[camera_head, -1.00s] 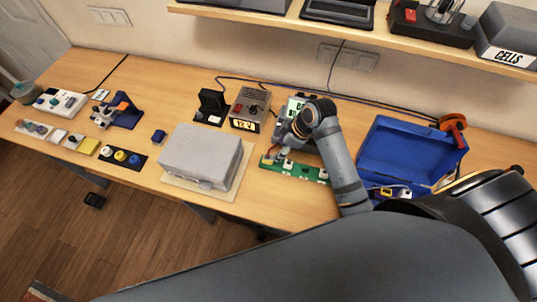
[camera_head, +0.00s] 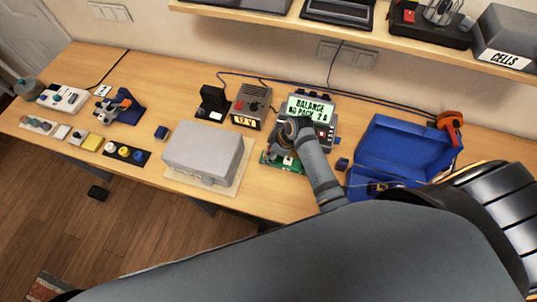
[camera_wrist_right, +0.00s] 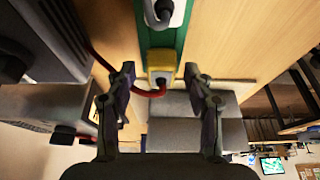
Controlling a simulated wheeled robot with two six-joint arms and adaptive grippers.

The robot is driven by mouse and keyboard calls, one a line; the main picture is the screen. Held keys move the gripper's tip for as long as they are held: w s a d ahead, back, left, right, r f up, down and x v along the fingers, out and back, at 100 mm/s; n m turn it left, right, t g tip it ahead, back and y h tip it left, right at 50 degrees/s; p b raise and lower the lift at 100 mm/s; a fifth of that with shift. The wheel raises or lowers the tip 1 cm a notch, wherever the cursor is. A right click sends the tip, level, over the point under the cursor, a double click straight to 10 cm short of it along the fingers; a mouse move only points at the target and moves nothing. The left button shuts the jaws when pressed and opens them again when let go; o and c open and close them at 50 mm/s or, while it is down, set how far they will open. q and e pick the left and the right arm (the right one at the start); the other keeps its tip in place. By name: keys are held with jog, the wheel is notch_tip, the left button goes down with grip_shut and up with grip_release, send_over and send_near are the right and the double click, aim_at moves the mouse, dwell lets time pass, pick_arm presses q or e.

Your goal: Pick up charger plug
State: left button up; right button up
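In the right wrist view, a yellow plug (camera_wrist_right: 161,68) with a red cable (camera_wrist_right: 150,93) sits at the end of a green strip (camera_wrist_right: 165,40). I take it for the charger plug. My right gripper (camera_wrist_right: 160,76) is open, with one finger on each side of the plug and visible gaps between. Its grip area is hard to make out in the head view, where the arm covers part of the green strip (camera_head: 268,160). A charger (camera_head: 322,128) with a lit screen stands just behind. My left gripper is not in view.
A grey box (camera_head: 203,150) stands left of the strip, with a power supply (camera_head: 249,105) behind it. An open blue case (camera_head: 395,150) lies to the right. A shelf (camera_head: 360,32) overhangs the back. Small parts and a white power strip (camera_head: 62,98) are at far left.

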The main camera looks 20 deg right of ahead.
aim_at(266, 153)
jog(key=c, duration=1)
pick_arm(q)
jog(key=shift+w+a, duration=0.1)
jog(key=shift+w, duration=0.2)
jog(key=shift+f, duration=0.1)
pick_arm(e)
jog(key=shift+r, duration=0.15)
jog(key=shift+r+b, duration=0.25)
jog(key=shift+b, duration=0.1)
notch_tip(266, 153, up, 2)
jog(key=shift+s+r+b, duration=0.15)
jog(key=shift+r+b, duration=0.05)
jog(key=shift+b, duration=0.55)
pick_arm(q)
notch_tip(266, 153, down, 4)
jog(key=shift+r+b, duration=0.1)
jog(key=shift+b, duration=0.8)
pick_arm(e)
jog(key=s+d+r, duration=0.3)
jog(key=s+r, duration=0.7)
jog(key=s, duration=0.3)
jog(key=shift+s, duration=0.3)
